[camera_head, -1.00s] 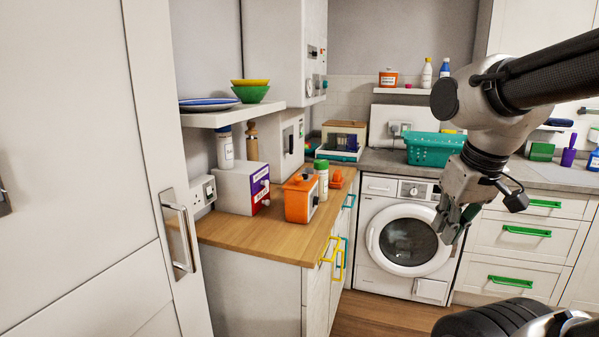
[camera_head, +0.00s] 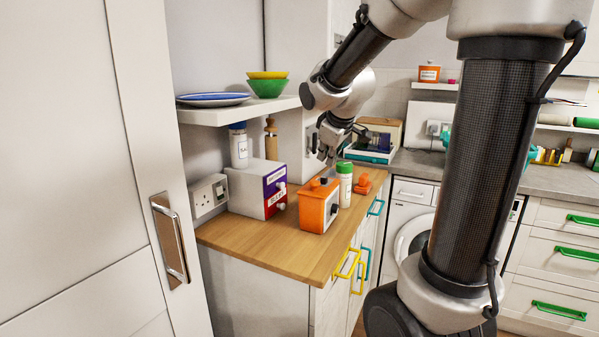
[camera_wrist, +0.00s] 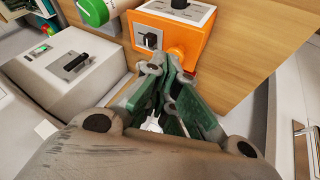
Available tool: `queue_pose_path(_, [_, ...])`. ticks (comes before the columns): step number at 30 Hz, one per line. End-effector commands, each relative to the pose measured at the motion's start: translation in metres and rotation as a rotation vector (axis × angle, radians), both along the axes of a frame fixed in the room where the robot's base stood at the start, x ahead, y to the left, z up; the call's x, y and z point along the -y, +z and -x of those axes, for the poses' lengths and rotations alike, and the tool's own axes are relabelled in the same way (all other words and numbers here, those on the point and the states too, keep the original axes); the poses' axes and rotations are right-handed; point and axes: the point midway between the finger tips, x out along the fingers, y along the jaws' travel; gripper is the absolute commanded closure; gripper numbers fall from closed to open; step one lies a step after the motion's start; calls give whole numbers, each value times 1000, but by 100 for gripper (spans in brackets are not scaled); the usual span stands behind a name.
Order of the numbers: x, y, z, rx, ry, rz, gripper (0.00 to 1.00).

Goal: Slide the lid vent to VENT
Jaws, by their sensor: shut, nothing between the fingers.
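The orange box (camera_head: 318,209) stands on the wooden counter, with a small black knob (camera_head: 324,181) on top and a dark dial (camera_head: 334,209) on its side. In the wrist view the orange box (camera_wrist: 200,42) is just beyond the fingers, with a black knob on a small pale plate (camera_wrist: 150,38) and another on a larger plate (camera_wrist: 182,8) at the frame's top. Any lettering is too small to read. My gripper (camera_head: 329,160) is shut and empty, above the orange box. Its closed green-lined fingers (camera_wrist: 170,82) hide part of the box; I cannot tell whether they touch it.
A green-capped jar (camera_head: 345,183) stands close beside the orange box. A white and purple box (camera_head: 247,190) is to its left. A shelf (camera_head: 232,111) with bowls overhangs the counter. The counter's front (camera_head: 290,260) is clear.

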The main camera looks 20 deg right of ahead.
Motion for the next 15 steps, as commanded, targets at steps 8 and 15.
queue_pose_path(8, [1, -10, -16, 21, 53, 33, 100])
queue_pose_path(15, [7, -46, -42, 20, 52, 32, 100])
